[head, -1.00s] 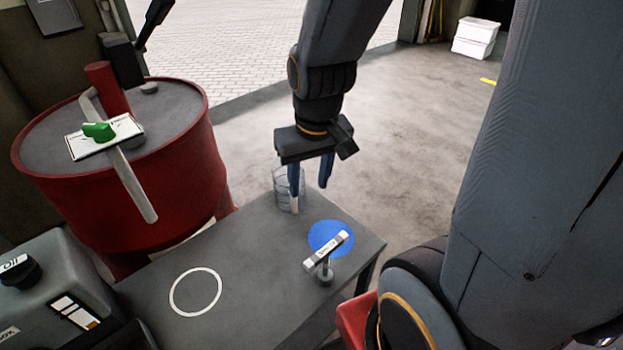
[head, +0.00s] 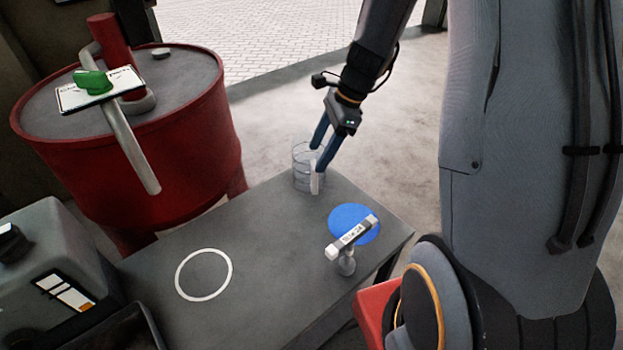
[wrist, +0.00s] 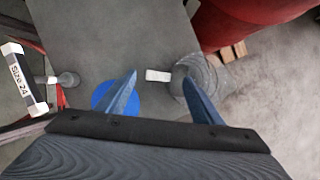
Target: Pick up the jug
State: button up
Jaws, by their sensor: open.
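The jug (head: 301,172) is a clear, ribbed cylinder standing at the far end of the grey table. A pale bar, which looks like its handle (head: 316,184), is on its near right side. In the wrist view the jug (wrist: 212,76) is partly behind the right finger, and the pale handle (wrist: 158,75) shows between the fingertips. My gripper (head: 318,158) is open and empty, its blue fingers pointing down at the jug's handle side. In the wrist view my gripper (wrist: 160,78) has one finger on each side of the handle. Whether either finger touches the jug, I cannot tell.
A blue disc (head: 346,217) lies on the table (head: 262,250), with a labelled sign (head: 351,237) on a short post beside it. A white ring (head: 178,275) marks the table's near left. A red drum (head: 190,150) stands behind left; a grey machine (head: 40,250) is at left.

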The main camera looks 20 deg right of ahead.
aim_at(315, 163)
jog(key=shift+d+p+x, duration=0.15)
jog(key=shift+p+x, duration=0.15)
jog(key=shift+x, duration=1.05)
jog(key=shift+d+p+x, duration=0.1)
jog(key=shift+p+x, duration=0.2)
jog(key=shift+x, duration=1.05)
jog(key=shift+f, duration=0.1)
grip_shut()
